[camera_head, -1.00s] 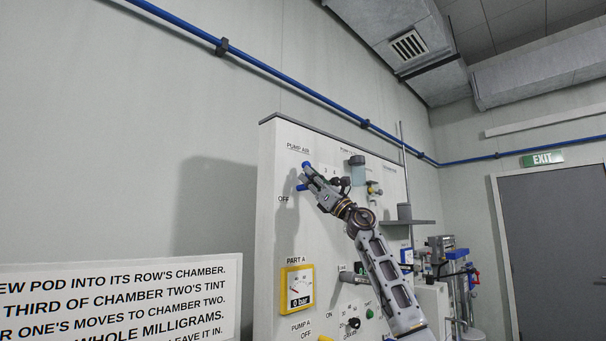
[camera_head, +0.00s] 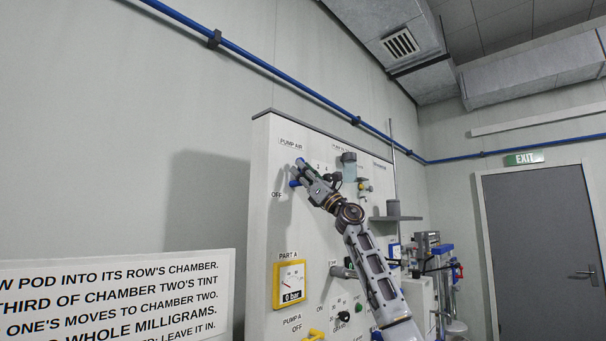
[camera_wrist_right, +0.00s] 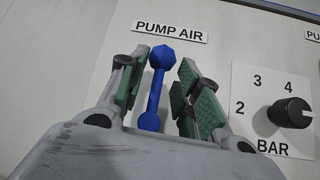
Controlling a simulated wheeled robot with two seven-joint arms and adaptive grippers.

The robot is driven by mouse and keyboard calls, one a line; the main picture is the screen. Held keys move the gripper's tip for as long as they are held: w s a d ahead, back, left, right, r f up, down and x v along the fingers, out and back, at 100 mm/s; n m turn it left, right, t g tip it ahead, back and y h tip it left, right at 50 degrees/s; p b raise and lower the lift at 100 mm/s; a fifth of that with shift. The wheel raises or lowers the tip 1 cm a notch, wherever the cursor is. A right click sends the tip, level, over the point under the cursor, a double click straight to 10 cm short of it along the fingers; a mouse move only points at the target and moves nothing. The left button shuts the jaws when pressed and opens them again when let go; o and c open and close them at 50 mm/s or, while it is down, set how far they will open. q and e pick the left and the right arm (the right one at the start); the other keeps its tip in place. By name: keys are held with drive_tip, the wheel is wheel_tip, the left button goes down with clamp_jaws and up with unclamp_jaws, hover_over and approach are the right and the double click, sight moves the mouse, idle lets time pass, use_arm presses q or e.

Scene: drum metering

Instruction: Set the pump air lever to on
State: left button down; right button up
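The pump air lever (camera_wrist_right: 156,88) is blue, with a faceted knob at its upper end and a round hub below, under the PUMP AIR label (camera_wrist_right: 170,32). In the right wrist view it stands nearly upright between the two green-padded fingers of my right gripper (camera_wrist_right: 160,90). Gaps show on both sides, so the fingers are open around it. In the head view my right gripper (camera_head: 306,178) is at the panel's upper left, covering part of the lever; blue ends (camera_head: 295,184) show beside it, near the OFF label. My left gripper is not in view.
A black BAR knob (camera_wrist_right: 290,113) sits right of the lever. Below on the white panel (camera_head: 262,225) is a yellow-framed gauge (camera_head: 290,284) reading 0 bar. A grey shelf (camera_head: 397,218) juts out at right. A printed sign (camera_head: 110,300) stands at lower left.

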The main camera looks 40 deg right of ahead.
drive_tip(key=shift+f, duration=0.3)
drive_tip(key=shift+s+f, duration=0.1)
drive_tip(key=v, duration=1.1)
idle(1.9)
drive_tip(key=shift+s+d+f, duration=0.1)
drive_tip(key=shift+s+f, duration=0.05)
idle(0.7)
wheel_tip(320, 180, up, 10)
drive_tip(key=p, duration=1)
